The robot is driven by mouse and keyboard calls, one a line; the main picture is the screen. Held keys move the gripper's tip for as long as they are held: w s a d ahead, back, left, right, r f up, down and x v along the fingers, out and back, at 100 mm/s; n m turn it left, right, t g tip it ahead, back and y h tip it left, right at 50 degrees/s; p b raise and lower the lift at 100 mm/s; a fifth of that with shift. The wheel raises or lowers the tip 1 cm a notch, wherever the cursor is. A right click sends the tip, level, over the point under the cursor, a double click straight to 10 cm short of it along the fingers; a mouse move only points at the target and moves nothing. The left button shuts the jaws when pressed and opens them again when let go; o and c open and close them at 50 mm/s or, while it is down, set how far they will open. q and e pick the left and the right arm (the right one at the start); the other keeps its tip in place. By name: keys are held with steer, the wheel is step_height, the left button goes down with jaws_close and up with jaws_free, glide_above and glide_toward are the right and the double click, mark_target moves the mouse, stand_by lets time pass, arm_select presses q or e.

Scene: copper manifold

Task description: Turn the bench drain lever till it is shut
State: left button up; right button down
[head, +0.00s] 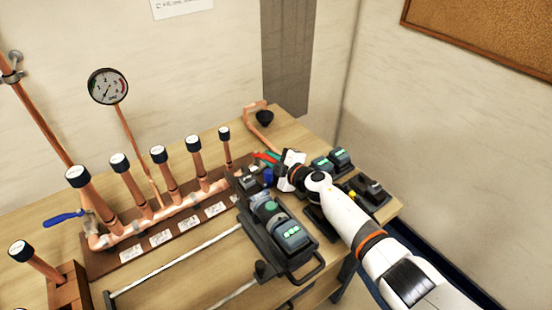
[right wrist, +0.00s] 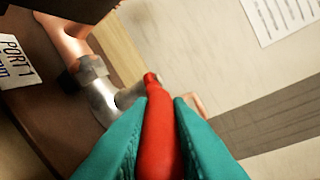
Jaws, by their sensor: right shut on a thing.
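The red drain lever (right wrist: 158,135) lies between the teal fingers of my right gripper (right wrist: 160,140), which is shut on it. The lever's far end meets a grey metal valve body (right wrist: 102,100) on the copper pipe (right wrist: 68,38) beside the label PORT 1. In the head view, a bit of the red lever (head: 264,158) shows at the right end of the copper manifold (head: 150,226), by my right gripper (head: 271,157). The valve there is largely hidden. My left gripper is not in view.
A blue lever (head: 63,219) sits at the manifold's left end. A dark press tool (head: 290,237) lies in front of my right gripper, with battery packs (head: 340,157) to its right. A bent copper pipe with a black funnel (head: 264,118) stands behind. A gauge (head: 108,87) stands at the back left.

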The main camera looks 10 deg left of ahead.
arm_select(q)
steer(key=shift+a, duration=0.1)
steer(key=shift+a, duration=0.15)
arm_select(e)
steer(key=c, duration=1.3)
jaws_free()
steer(key=shift+a, duration=0.1)
steer(key=shift+c, duration=0.2)
